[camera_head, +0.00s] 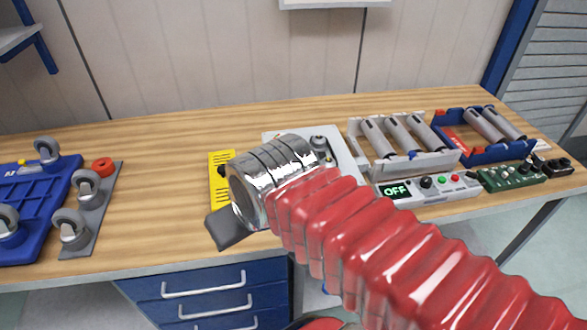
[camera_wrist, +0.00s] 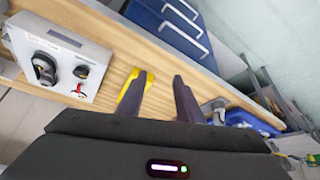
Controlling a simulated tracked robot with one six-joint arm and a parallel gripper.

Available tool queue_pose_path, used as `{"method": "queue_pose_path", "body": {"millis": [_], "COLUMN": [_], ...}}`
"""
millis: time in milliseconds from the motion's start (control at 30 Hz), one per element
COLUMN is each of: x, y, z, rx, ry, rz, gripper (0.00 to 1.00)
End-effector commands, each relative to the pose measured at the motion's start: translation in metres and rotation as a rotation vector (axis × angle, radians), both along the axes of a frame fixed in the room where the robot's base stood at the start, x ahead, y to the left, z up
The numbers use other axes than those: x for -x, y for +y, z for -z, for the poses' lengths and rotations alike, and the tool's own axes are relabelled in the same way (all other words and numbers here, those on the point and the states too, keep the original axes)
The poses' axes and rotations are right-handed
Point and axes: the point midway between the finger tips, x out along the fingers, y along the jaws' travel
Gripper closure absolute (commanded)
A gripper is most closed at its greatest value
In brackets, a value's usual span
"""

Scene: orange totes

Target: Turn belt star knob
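A light grey control panel (camera_wrist: 62,50) shows at the upper left of the wrist view. It has a large dark knob (camera_wrist: 44,68), a smaller dark knob (camera_wrist: 81,72) and a small red part below. I cannot tell for sure which is the star knob. In the head view the panel (camera_head: 345,158) is partly hidden behind my arm. My gripper (camera_wrist: 160,82) has its two dark fingers apart with nothing held between them. It is to the right of the panel in the wrist view, clear of the knobs. In the head view my arm hides most of it.
A yellow slotted piece (camera_head: 219,188) lies left of my wrist. Roller units (camera_head: 405,165), a box reading OFF (camera_head: 440,190) and a green board (camera_head: 512,178) are on the right. Castor plates (camera_head: 95,220) are at left. Bare bench (camera_head: 165,170) lies between, above blue drawers (camera_head: 215,300).

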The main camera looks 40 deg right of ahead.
Motion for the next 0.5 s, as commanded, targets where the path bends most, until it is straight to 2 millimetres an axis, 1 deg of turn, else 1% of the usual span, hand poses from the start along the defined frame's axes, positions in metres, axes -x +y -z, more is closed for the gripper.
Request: {"method": "queue_pose_path", "body": {"millis": [33, 167, 267, 367, 500], "x": [0.000, -0.004, -0.012, -0.023, -0.044], "y": [0.000, -0.003, -0.009, -0.019, -0.038], "z": [-0.001, -0.004, -0.010, -0.018, -0.030], "rx": [-0.001, -0.013, -0.036, -0.071, -0.130], "ry": [0.001, 0.010, 0.031, 0.061, 0.110], "rz": [0.002, 0.034, 0.103, 0.204, 0.385], "gripper": [0.63, 0.54, 0.48, 0.48, 0.48]}}
